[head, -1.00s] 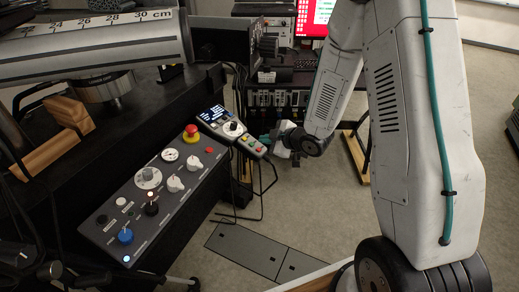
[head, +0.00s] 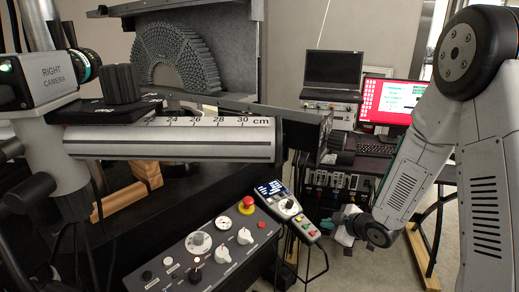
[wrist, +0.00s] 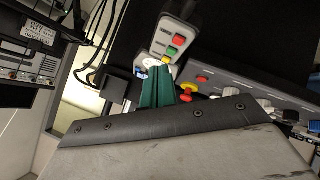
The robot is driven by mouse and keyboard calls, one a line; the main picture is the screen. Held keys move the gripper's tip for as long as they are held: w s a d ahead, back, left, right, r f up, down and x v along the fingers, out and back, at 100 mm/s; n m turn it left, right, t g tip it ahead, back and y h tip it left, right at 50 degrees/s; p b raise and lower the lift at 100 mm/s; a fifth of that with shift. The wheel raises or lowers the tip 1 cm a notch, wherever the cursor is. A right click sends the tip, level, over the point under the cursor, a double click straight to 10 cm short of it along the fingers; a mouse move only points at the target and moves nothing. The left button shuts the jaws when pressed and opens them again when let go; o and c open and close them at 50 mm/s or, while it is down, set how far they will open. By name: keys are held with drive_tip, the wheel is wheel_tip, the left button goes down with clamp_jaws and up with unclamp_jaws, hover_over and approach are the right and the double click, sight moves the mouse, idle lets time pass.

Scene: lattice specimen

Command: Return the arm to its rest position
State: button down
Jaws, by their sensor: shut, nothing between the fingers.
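My arm (head: 405,180) comes down from the upper right in the head view, bent at a large black joint. My gripper (head: 346,222) is at its lower end, small and partly dark, just right of the handheld pendant (head: 285,205). In the wrist view, the teal fingers of my gripper (wrist: 160,90) are together with nothing between them. The pendant's coloured buttons (wrist: 174,44) show beyond the fingertips. I cannot tell the exact gap between the fingers and the pendant.
A control panel (head: 205,250) with a red stop knob (head: 246,204) stands left of my gripper. A ruler-marked beam (head: 170,142) and a camera (head: 45,78) are farther left. A laptop (head: 340,75) and a red screen (head: 388,103) stand behind. Bare floor shows below my gripper.

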drive_tip(key=s+d+f+m+g+h, duration=0.2)
drive_tip(key=s+d+m+g+h, duration=0.2)
drive_tip(key=s+d, duration=0.2)
drive_tip(key=s+d+r+m+g+h, duration=0.3)
drive_tip(key=s+r+m, duration=0.2)
drive_tip(key=s+r, duration=0.25)
drive_tip(key=s+a+r+m+y, duration=0.1)
drive_tip(key=s+a+r, duration=0.3)
drive_tip(key=s+r, duration=0.5)
drive_tip(key=s+a+r+m+g+y, duration=0.1)
drive_tip(key=s+a+r+m, duration=0.2)
drive_tip(key=s+r, duration=0.7)
drive_tip(key=shift+s+a+r, duration=0.25)
drive_tip(key=shift+s+a, duration=0.85)
drive_tip(key=shift+s, duration=0.05)
